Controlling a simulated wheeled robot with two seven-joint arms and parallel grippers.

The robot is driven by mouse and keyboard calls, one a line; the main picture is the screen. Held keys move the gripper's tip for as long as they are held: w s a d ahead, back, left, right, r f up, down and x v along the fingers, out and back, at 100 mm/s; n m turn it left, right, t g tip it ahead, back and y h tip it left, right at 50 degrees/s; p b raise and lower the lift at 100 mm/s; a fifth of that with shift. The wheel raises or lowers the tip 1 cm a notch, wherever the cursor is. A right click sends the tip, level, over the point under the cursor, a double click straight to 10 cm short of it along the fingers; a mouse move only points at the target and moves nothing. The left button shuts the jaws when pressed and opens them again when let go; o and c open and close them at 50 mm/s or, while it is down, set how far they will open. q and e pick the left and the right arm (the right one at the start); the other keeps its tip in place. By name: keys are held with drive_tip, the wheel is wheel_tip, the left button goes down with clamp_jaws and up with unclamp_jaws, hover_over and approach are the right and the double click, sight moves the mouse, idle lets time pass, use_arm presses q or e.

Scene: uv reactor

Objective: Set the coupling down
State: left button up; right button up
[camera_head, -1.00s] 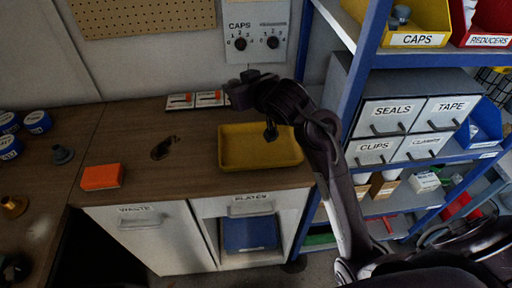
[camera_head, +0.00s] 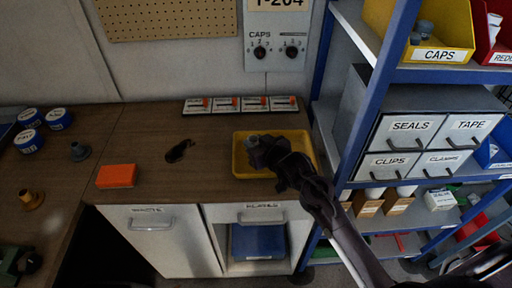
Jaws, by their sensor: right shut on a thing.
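My right gripper (camera_head: 256,149) is over the yellow tray (camera_head: 240,169) on the wooden worktop. It is shut on a small grey piece (camera_head: 251,141), which looks like the coupling. The gripper hides most of this piece, so I cannot tell whether it touches the tray floor. My right arm reaches in from the lower right and covers the right part of the tray. My left gripper is not in view.
An orange block (camera_head: 116,176), a dark object (camera_head: 179,151) and a grey flanged part (camera_head: 80,151) lie left of the tray. A row of switch cards (camera_head: 240,104) lies behind. A blue-framed shelf (camera_head: 366,95) stands close on the right. Bare worktop lies left of the tray.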

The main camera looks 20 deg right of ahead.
wheel_tip(320, 180, down, 2)
drive_tip(key=shift+f, duration=0.25)
drive_tip(key=shift+f, duration=0.2)
drive_tip(key=o, duration=0.9)
drive_tip(key=shift+o, duration=0.2)
drive_tip(key=shift+r, duration=0.1)
